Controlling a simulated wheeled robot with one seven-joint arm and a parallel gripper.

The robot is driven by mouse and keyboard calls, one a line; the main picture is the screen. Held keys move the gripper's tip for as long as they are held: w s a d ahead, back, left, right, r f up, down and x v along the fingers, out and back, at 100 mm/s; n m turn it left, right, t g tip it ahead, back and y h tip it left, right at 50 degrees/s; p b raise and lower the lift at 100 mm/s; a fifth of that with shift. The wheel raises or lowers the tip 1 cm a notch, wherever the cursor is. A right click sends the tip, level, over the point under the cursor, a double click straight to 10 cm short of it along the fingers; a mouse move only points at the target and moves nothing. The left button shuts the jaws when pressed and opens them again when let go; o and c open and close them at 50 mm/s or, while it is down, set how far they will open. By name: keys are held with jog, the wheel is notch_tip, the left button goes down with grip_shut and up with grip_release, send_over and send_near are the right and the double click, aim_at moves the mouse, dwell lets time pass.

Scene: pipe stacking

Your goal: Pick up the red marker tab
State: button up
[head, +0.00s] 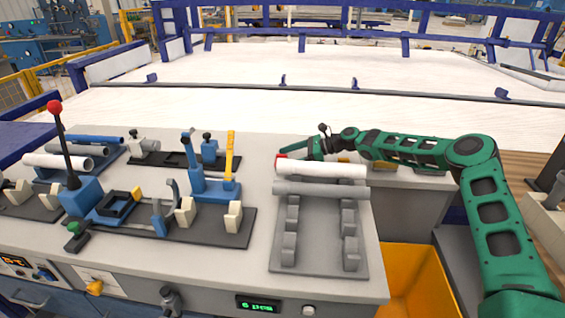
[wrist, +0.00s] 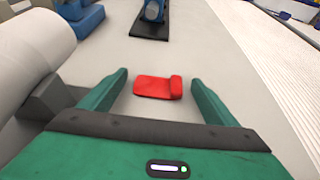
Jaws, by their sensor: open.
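In the head view a small part of the red tab (head: 281,157) shows behind the white pipe, just left of my gripper (head: 299,151).
A white pipe (head: 322,170) and a grey pipe (head: 322,189) lie on a rack (head: 320,255) close in front of my gripper. Blue clamp fixtures (head: 208,182) stand to the left. An orange bin (head: 415,280) is below at the right.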

jog(key=c, duration=1.1)
jog(key=shift+r, duration=0.1)
